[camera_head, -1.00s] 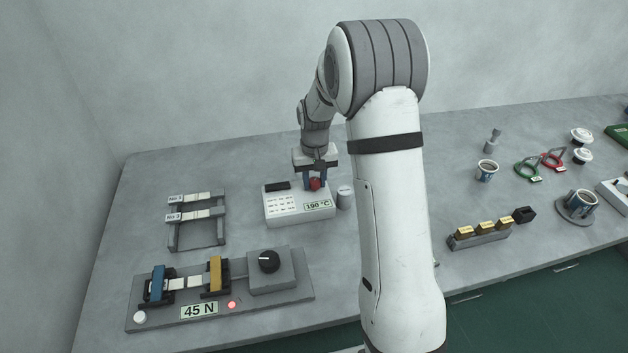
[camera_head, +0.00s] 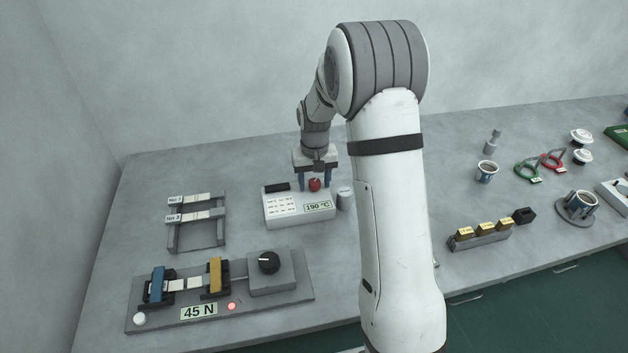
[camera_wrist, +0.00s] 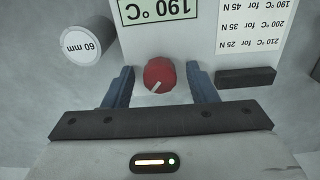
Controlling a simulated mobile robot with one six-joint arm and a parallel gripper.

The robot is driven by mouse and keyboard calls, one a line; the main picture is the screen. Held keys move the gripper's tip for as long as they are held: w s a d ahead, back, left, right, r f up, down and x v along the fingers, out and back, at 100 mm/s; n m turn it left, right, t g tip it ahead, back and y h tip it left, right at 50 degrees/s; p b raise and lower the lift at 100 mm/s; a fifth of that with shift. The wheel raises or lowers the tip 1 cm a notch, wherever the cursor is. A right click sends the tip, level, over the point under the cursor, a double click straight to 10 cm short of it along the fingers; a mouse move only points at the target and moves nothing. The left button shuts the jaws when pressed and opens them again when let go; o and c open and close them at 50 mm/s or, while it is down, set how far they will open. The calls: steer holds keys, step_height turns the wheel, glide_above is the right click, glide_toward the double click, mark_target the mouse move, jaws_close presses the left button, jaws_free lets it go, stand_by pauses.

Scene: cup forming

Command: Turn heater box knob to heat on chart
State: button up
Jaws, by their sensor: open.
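The heater box (camera_head: 290,211) is a white box on the grey table, with a display (camera_head: 317,207) reading 190 °C and a printed chart (camera_head: 282,204) on its top. The wrist view shows part of the chart (camera_wrist: 256,28), with lines 190 °C for 45 N, 200 °C for 35 N and 210 °C for 25 N. The red knob (camera_wrist: 160,76) has a white pointer line. My gripper (camera_wrist: 158,80) is open, with one blue finger on each side of the knob and visible gaps between. A force display (camera_head: 199,310) on the test rig reads 45 N.
A grey cylinder marked 60 mm (camera_wrist: 88,40) stands close beside the heater box. The rig with a black dial (camera_head: 269,262) lies in front, and a strip rack (camera_head: 198,233) is at left. Cups and weights stand at right.

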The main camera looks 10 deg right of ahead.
mark_target(315, 183)
step_height(315, 183, up, 8)
steer(key=shift+f, duration=0.1)
stand_by(0.4)
steer(key=shift+s+r, duration=0.25)
steer(key=s+r+t, duration=0.1)
steer(key=s+r, duration=0.3)
steer(key=s, duration=1)
steer(key=s+r+t, duration=0.1)
steer(key=s+r, duration=0.2)
steer(key=s, duration=1.1)
steer(key=shift+r+t, duration=0.3)
steer(key=shift+r, duration=0.05)
